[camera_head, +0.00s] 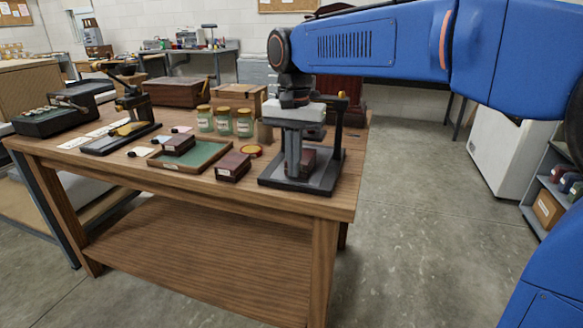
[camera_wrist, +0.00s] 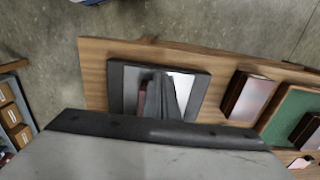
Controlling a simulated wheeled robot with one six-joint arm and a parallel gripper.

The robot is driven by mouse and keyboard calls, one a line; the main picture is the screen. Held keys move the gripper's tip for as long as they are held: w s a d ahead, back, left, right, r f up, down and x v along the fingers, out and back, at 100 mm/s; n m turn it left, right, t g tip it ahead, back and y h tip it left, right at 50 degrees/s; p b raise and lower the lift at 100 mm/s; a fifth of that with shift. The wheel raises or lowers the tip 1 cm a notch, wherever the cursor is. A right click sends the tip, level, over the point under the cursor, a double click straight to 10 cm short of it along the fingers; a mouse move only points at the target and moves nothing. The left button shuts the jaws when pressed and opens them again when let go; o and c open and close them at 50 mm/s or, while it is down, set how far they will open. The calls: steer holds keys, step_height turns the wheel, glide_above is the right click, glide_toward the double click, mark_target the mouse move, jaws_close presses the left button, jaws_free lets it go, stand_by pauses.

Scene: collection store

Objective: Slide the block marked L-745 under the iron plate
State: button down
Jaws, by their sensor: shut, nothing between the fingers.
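My gripper (camera_head: 293,174) points straight down, shut and empty, over the dark base (camera_head: 268,182) of a stand at the table's right end. In the wrist view its dark fingers (camera_wrist: 164,94) show above that base. A dark red block (camera_head: 308,160) sits on the base right beside the fingers, partly hidden by them; in the wrist view a strip of it (camera_wrist: 142,100) shows. I cannot tell whether it touches the fingers. No marking is readable. I cannot make out the iron plate.
A black post (camera_head: 338,128) with a yellow top rises at the stand's right. A green tray (camera_head: 205,157) bearing another dark block (camera_head: 178,143) lies to the left, with glass jars (camera_head: 223,122) behind. The table's front edge is close to the stand.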

steer(key=w, duration=0.2)
steer(key=w+d, duration=0.1)
steer(key=w, duration=0.1)
steer(key=w+d, duration=0.1)
steer(key=w, duration=0.1)
steer(key=shift+w+d, duration=0.2)
steer(key=shift+w, duration=0.2)
